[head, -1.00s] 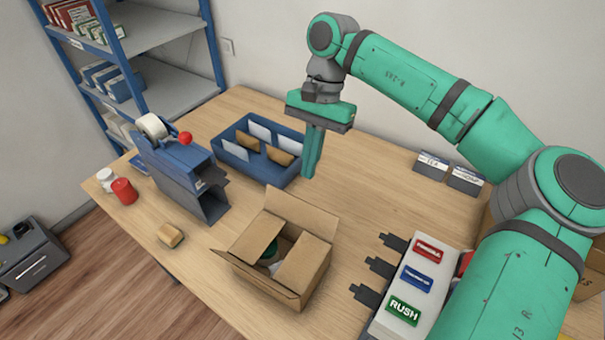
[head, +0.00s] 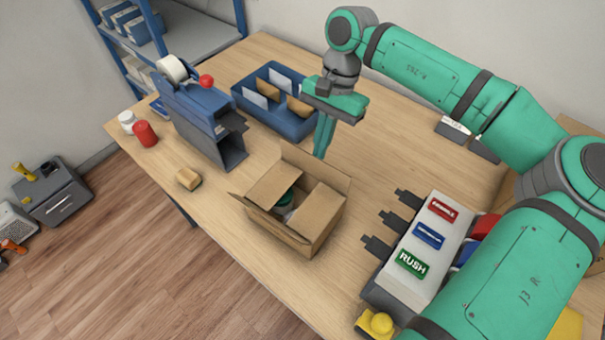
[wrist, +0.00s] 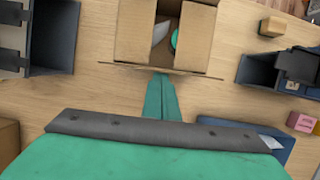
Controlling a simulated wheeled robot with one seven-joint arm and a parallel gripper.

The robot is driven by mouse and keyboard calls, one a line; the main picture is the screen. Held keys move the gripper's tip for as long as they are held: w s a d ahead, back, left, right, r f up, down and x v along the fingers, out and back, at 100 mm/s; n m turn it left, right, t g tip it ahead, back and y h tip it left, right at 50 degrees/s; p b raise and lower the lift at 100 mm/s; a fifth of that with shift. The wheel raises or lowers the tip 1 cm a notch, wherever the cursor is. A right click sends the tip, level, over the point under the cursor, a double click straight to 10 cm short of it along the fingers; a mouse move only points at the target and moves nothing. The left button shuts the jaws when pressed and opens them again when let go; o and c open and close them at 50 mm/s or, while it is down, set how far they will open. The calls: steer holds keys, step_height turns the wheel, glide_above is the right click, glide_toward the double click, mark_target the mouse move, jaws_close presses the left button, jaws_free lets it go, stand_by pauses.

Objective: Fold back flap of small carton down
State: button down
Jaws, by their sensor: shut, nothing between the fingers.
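The small brown carton (head: 318,232) stands on the table in the middle of the head view. Its two side flaps lie folded inward, with a gap between them showing something green and something pale inside. Its back flap (head: 318,168) stands up and leans outward on the far side. In the wrist view the back flap (wrist: 198,73) shows nearly edge-on as a thin strip. The front flap (head: 262,217) sticks outward. My gripper (head: 322,153) is shut and empty, pointing down just behind the back flap. In the wrist view its fingertips (wrist: 162,78) appear at the flap's edge; contact cannot be told.
A blue tape dispenser (head: 200,120) and a blue tray (head: 275,118) with envelopes and small boxes stand behind and left. A small tan block (head: 188,179) lies left of the carton. A stamp rack (head: 408,285) stands to the right. Bare table lies right of the carton.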

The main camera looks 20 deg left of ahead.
steer(key=s+a+f, duration=0.2)
steer(key=s+f, duration=0.1)
steer(key=s, duration=0.3)
steer(key=shift+f, duration=0.35)
steer(key=shift+s+a+f, duration=0.1)
steer(key=shift+a+f, duration=0.05)
stand_by(0.3)
step_height(320, 180, up, 9)
steer(key=shift+f, duration=0.15)
stand_by(0.6)
stand_by(0.4)
